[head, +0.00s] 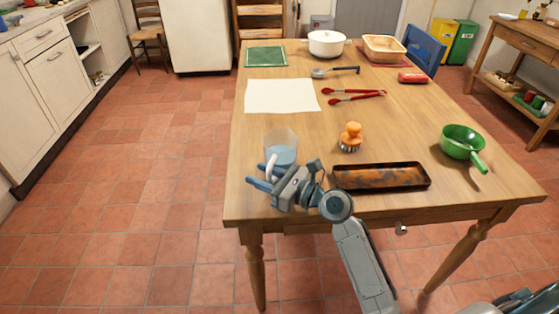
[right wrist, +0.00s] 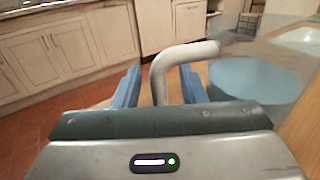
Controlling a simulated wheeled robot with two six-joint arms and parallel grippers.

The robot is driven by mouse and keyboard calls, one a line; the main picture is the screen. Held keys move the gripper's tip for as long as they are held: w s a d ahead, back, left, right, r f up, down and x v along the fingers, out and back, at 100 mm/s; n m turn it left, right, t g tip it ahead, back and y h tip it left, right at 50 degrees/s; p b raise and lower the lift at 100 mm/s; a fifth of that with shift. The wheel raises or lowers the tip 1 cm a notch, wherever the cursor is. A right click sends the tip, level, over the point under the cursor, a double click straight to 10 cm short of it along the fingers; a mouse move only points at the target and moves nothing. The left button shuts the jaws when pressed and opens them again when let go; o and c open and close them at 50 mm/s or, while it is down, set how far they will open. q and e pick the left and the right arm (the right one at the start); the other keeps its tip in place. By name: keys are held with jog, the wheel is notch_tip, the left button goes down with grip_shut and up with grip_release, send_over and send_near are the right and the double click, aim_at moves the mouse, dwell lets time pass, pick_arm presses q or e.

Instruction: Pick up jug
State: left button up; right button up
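The jug (head: 283,147) is clear with blue-tinted contents and a pale handle, standing upright near the left edge of the wooden table (head: 300,209). My right gripper (head: 260,177) is beside the jug's near side, at the handle. In the right wrist view the gripper (right wrist: 160,88) is open, its two blue fingers on either side of the jug's white handle (right wrist: 162,65), with gaps visible on both sides. The jug's body (right wrist: 255,80) lies to the right there. The gripper partly hides the jug's base in the head view. My left gripper is out of view.
A rusty baking tray (head: 400,188) lies right of the gripper, with an orange brush (head: 351,135) behind it. A green pan (head: 462,142) is farther right. White paper (head: 282,95) and red tongs (head: 356,97) lie behind. The table's left edge is close to the jug.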

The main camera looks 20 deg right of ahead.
jog(key=shift+c, duration=0.5)
grip_shut()
jog(key=shift+r, duration=0.25)
